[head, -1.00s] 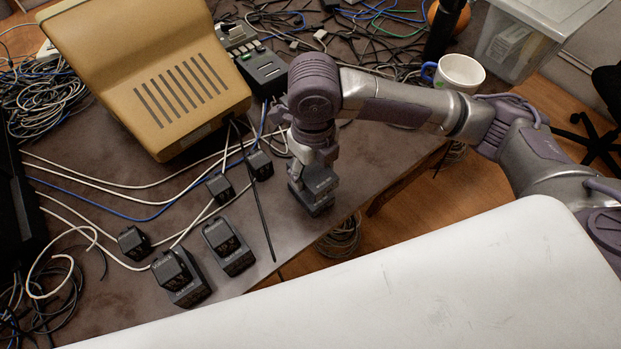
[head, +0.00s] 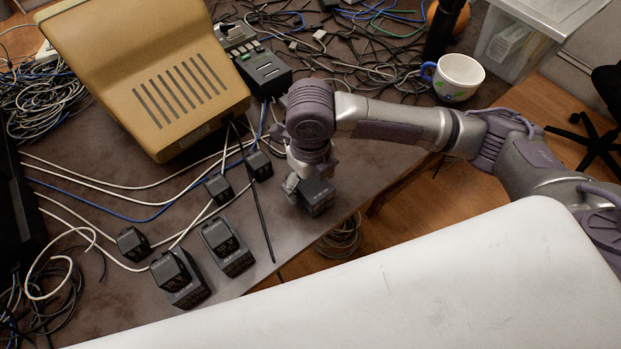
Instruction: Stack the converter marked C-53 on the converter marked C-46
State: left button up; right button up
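My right gripper (head: 303,188) points down at the table's front edge, at a dark converter (head: 318,198). One finger shows at the converter's left; the other is hidden, so I cannot tell whether the gripper grips it. The converter looks low, at or near the table top; whether another lies under it is hidden. More dark converters stand to the left: a larger one (head: 228,247), one (head: 188,288) with a smaller block (head: 171,268) on top, and small ones (head: 133,243), (head: 219,188) and (head: 259,165). The markings C-53 and C-46 are unreadable. My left gripper is out of view.
A tan slotted case (head: 150,60) stands at the back left. A thin black rod or cable (head: 263,215) lies left of my gripper. White and blue cables run between the small blocks. A mug (head: 459,77) stands back right. Bare table (head: 290,235) lies near the front edge.

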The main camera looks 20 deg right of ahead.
aim_at(310, 182)
notch_tip(310, 182, up, 12)
jog(key=shift+r+p, duration=0.15)
jog(key=shift+p, duration=0.25)
dwell(0.3)
dwell(0.4)
